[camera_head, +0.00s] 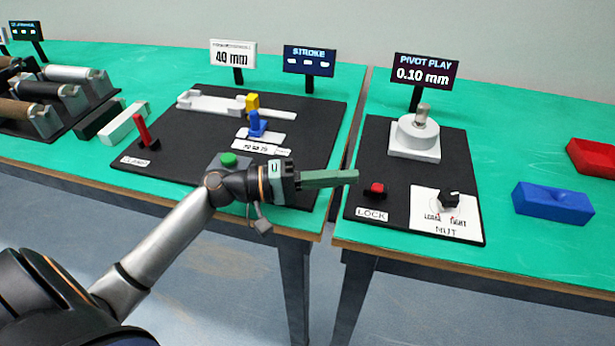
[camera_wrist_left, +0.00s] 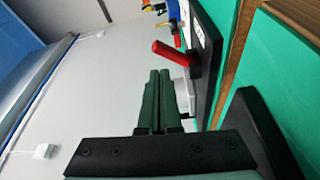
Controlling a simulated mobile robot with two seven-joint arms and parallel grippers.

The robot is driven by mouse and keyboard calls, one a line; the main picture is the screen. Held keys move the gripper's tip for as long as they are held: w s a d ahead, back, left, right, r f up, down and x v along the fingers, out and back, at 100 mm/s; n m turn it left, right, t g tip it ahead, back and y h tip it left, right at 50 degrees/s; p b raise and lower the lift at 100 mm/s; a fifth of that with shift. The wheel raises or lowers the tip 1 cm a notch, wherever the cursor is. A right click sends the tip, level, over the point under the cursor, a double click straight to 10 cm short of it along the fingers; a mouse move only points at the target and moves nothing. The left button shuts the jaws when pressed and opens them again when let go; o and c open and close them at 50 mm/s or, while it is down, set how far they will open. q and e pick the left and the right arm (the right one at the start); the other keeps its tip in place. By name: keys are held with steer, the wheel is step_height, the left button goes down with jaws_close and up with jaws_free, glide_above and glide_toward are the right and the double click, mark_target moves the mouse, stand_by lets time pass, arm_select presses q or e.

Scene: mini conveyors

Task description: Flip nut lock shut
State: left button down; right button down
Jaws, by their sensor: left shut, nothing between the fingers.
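The lock (camera_head: 375,189) is a small red lever on a black base, beside a white LOCK label (camera_head: 372,215) on the right black board. In the left wrist view a red lever (camera_wrist_left: 172,53), apparently this lock, sticks up just beyond the fingertips. The nut knob (camera_head: 449,198) is black and sits on a white plate marked LOOSE and TIGHT. My left gripper (camera_head: 355,176) is shut and empty, with green fingers pointing right. Its tips are just left of and above the lock, seemingly apart from it. The fingers also show in the left wrist view (camera_wrist_left: 160,75). My right gripper is not in view.
A white round pivot (camera_head: 418,135) stands behind the lock, below a PIVOT PLAY sign (camera_head: 425,72) reading 0.10 mm. A blue block (camera_head: 552,202) and a red block (camera_head: 592,158) lie right. A gap separates the two tables. A red clamp lever (camera_head: 143,130) stands left.

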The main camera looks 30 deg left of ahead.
arm_select(q)
steer(key=v, duration=0.7)
steer(key=shift+s+a+f+b, duration=0.1)
steer(key=shift+b, duration=0.2)
steer(key=shift+s+a, duration=0.25)
steer(key=shift+a, duration=0.1)
steer(key=shift+s, duration=0.1)
